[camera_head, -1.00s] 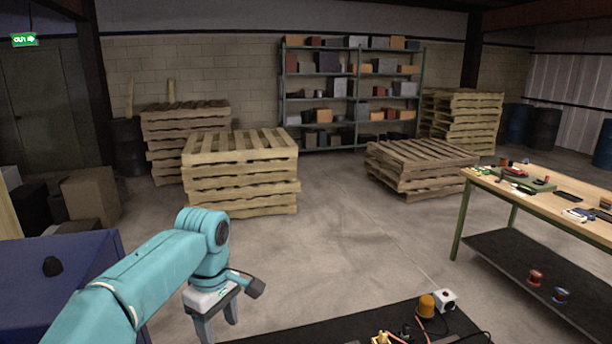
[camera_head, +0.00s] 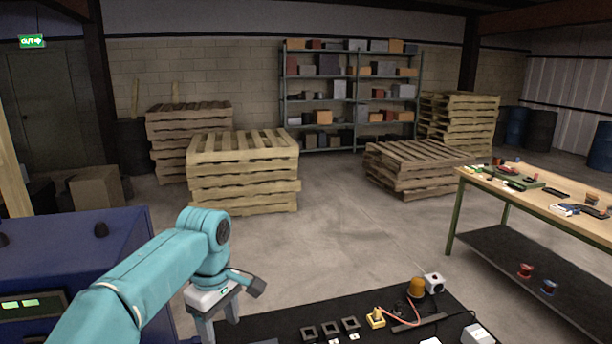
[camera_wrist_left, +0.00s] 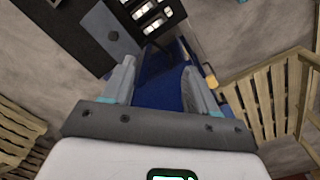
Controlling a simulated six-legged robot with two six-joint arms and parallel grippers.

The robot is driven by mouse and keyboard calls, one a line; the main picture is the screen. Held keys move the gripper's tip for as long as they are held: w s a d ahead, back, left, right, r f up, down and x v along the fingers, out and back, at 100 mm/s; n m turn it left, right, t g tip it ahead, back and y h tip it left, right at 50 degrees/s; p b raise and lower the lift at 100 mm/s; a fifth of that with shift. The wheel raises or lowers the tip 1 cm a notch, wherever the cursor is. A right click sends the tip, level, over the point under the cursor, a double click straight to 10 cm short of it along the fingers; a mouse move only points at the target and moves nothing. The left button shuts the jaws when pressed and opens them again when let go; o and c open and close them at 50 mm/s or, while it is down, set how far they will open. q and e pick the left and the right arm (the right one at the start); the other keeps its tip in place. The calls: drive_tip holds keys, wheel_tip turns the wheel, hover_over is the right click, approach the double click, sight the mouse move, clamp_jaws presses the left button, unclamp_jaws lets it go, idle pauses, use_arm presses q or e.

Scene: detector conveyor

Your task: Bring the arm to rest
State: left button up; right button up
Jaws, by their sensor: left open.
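My left arm is teal and comes in from the lower left in the head view. Its grey left gripper (camera_head: 217,318) points down beside the black bench top (camera_head: 262,326). In the left wrist view the two fingers of the left gripper (camera_wrist_left: 155,82) stand apart with nothing between them. Beyond them a blue surface and part of the dark bench show. The lower fingertips are cut off by the bottom edge of the head view. My right gripper is in neither view.
A blue machine (camera_head: 75,245) with a lit green display stands at the left. The black bench holds several dark square parts, a yellow part (camera_head: 376,318) and an orange lamp (camera_head: 416,288). A wooden workbench (camera_head: 545,200) stands at right. Pallets (camera_head: 243,185) and open floor lie behind.

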use_arm(q)
drive_tip(key=s+d+f+m+h+b, duration=0.1)
drive_tip(key=s+d+f+m+b, duration=0.15)
drive_tip(key=f, duration=1.25)
drive_tip(key=s+d+f+m+h+b, duration=0.1)
drive_tip(key=s+f+m+h+b, duration=0.15)
drive_tip(key=f, duration=1.15)
drive_tip(key=s+f+m+b, duration=0.2)
drive_tip(key=s+f, duration=0.7)
drive_tip(key=s, duration=0.2)
drive_tip(key=s+d+f+m+b, duration=0.1)
drive_tip(key=s+f+m+b, duration=0.2)
drive_tip(key=s+f, duration=0.6)
drive_tip(key=s, duration=0.2)
drive_tip(key=shift+s+d, duration=0.15)
drive_tip(key=shift+s, duration=0.15)
drive_tip(key=shift+h, duration=0.25)
